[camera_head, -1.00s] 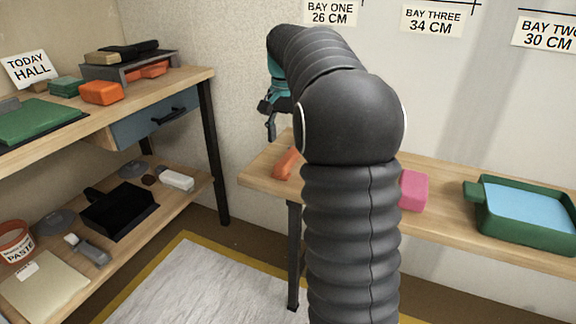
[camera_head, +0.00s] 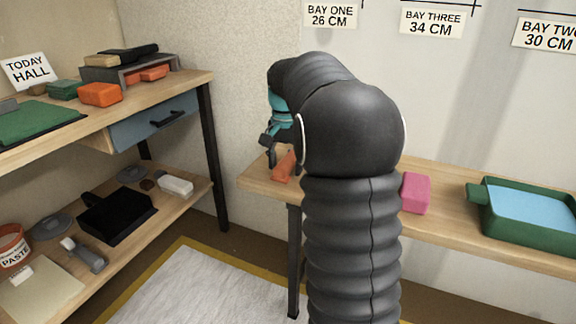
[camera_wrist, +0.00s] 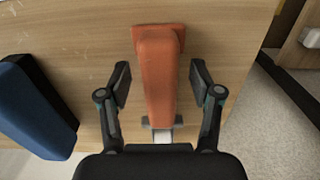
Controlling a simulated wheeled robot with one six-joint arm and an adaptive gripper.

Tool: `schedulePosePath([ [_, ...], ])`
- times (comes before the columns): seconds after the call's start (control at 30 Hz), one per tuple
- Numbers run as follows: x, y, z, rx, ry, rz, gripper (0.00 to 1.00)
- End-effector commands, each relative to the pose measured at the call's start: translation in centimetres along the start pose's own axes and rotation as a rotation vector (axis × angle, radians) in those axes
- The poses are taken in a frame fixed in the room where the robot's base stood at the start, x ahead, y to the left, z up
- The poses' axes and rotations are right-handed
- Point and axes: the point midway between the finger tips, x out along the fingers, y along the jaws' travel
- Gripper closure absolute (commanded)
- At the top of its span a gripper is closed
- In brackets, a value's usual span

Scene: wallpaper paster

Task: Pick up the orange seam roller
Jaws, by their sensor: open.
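The orange seam roller (camera_wrist: 157,75) lies on the wooden table in the wrist view, with a pale metal part at its near end. In the head view it shows as an orange piece (camera_head: 285,167) at the table's left end, partly hidden by my arm. My gripper (camera_wrist: 158,82) is open, with one finger on each side of the orange handle. Gaps show between the fingers and the handle. In the head view my gripper (camera_head: 272,155) is just above and beside the roller.
A blue object (camera_wrist: 35,105) with a dark edge lies left of the roller. The table edge is close on the right. A pink block (camera_head: 415,193) and a green tray (camera_head: 530,238) stand farther right. A separate shelf unit (camera_head: 205,80) is at left.

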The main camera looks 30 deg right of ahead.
Motion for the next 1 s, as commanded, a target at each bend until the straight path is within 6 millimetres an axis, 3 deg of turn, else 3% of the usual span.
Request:
schedulePosePath([
  [0.77,0.48,0.00,0.00,0.000,0.000,0.000,0.35],
  [0.83,0.48,0.00,0.00,0.000,0.000,0.000,0.45],
  [1.0,0.48,0.00,0.00,0.000,0.000,0.000,0.88],
])
